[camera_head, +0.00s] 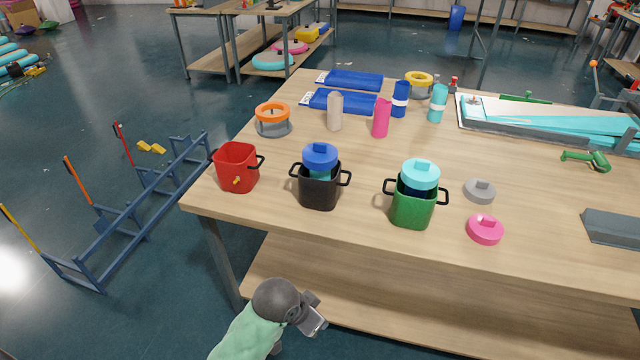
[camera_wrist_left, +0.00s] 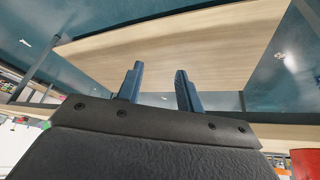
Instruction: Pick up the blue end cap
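My left gripper (camera_head: 318,318) is low in front of the table's front edge, below the tabletop and apart from the cap. In the left wrist view its two fingers (camera_wrist_left: 160,88) stand apart with nothing between them, facing the underside of a wooden surface. The cap does not show in that view. My right gripper is in neither view.
On the wooden table (camera_head: 350,235), a red pot (camera_head: 237,167) stands left of the black one and a green pot (camera_head: 413,208) with a turquoise cap (camera_head: 419,174) stands right. Grey (camera_head: 480,191) and pink caps (camera_head: 485,230) lie further right. Bottles stand behind.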

